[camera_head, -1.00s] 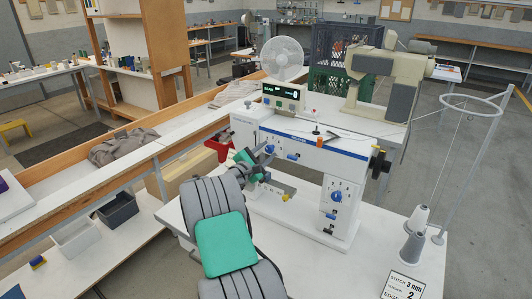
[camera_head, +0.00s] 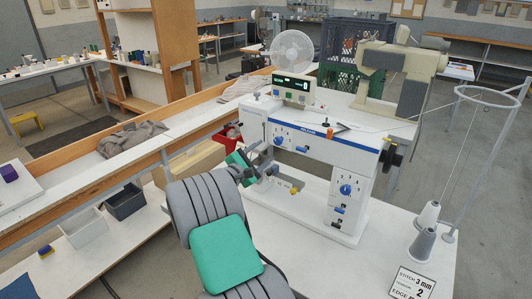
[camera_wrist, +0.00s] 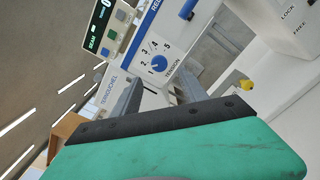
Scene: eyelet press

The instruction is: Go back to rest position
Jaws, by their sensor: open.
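My gripper (camera_head: 262,166) is in front of the left end of the white eyelet press (camera_head: 318,158), close to its dial panel. In the wrist view the two grey fingers (camera_wrist: 157,94) stand apart with nothing between them. They point toward the press's tension dial (camera_wrist: 158,64). I cannot tell whether a finger touches the press. My grey, ribbed arm with green covers hides part of the table in front of the press.
A white table (camera_head: 383,244) bears the press, a thread stand (camera_head: 451,235) with cones (camera_head: 423,236) and a sign (camera_head: 411,283). A white fan (camera_head: 291,52) stands behind. At left runs a bench (camera_head: 70,205) with grey cloth (camera_head: 132,139); bins (camera_head: 124,203) sit below.

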